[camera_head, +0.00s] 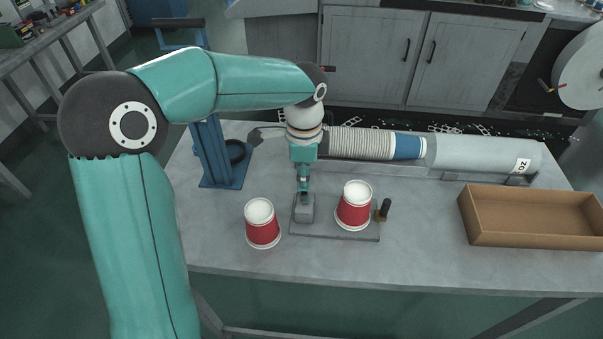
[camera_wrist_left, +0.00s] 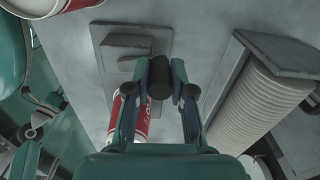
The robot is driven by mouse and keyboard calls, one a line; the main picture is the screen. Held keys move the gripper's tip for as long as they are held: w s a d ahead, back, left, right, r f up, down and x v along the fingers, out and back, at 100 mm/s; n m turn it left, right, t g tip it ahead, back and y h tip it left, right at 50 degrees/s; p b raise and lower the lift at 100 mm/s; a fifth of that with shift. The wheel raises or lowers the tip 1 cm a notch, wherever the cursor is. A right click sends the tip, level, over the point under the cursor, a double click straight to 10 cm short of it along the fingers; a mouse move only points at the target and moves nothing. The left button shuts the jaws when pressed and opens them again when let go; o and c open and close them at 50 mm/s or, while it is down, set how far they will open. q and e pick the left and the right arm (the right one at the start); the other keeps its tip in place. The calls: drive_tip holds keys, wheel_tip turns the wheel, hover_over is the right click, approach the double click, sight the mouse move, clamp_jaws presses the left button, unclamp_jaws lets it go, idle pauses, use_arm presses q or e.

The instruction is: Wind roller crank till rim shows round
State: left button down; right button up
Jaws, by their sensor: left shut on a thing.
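Two red-and-white paper cups stand on the bench. One cup (camera_head: 262,224) is left of the small metal fixture. The other cup (camera_head: 354,206) is at the fixture's base plate (camera_head: 333,236), right of its grey block (camera_head: 305,209). A black upright knob (camera_head: 385,208) stands at the plate's right end. My left gripper (camera_head: 304,190) is just behind the grey block. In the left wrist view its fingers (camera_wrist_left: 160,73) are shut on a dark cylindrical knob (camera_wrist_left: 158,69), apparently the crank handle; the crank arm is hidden. My right gripper is not in view.
A long stack of nested cups (camera_head: 361,143) lies behind the fixture, leading to a grey tube (camera_head: 480,153). A blue stand (camera_head: 211,155) is at the back left. An open cardboard box (camera_head: 530,239) sits at the right. Bench between box and fixture is clear.

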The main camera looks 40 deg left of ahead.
use_arm(q)
drive_tip(key=shift+w+d+r+m, duration=0.1)
drive_tip(key=shift+w+m, duration=0.1)
drive_tip(key=shift+m, duration=0.4)
drive_tip(key=shift+w+d+m, duration=0.1)
drive_tip(key=shift+w+m, duration=0.05)
drive_tip(key=shift+m, duration=0.45)
drive_tip(key=c, duration=1)
unclamp_jaws()
drive_tip(key=shift+d, duration=0.1)
wheel_tip(320, 180, up, 12)
drive_tip(key=shift+f, duration=0.1)
drive_tip(key=shift+f, duration=0.1)
